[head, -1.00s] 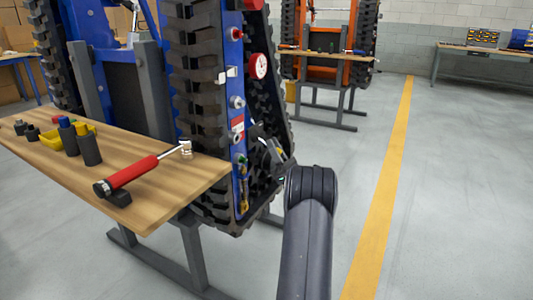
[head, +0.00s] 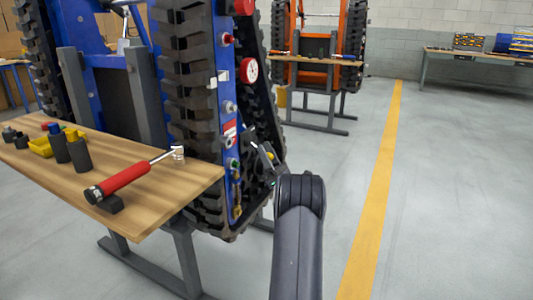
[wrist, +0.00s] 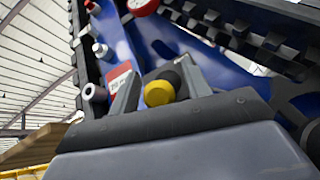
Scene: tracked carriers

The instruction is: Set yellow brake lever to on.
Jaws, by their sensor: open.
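A yellow knob with a dark collar (wrist: 159,93), apparently the end of the yellow brake lever, faces the camera in the wrist view. My gripper (wrist: 160,73) is open, with one finger on each side of the knob. I cannot tell whether either finger touches it. In the head view, my gripper (head: 260,150) is beside the blue side panel (head: 226,92) of the tracked carrier, partly hidden by my arm. The lever's full shape and its on or off position cannot be made out.
A red and white label (wrist: 121,82) and a metal fitting (wrist: 93,93) are left of the fingers. A red-rimmed gauge (head: 249,70) is higher on the panel. The wooden bench (head: 150,200) holds a red-handled wrench (head: 125,176). Floor at right is clear.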

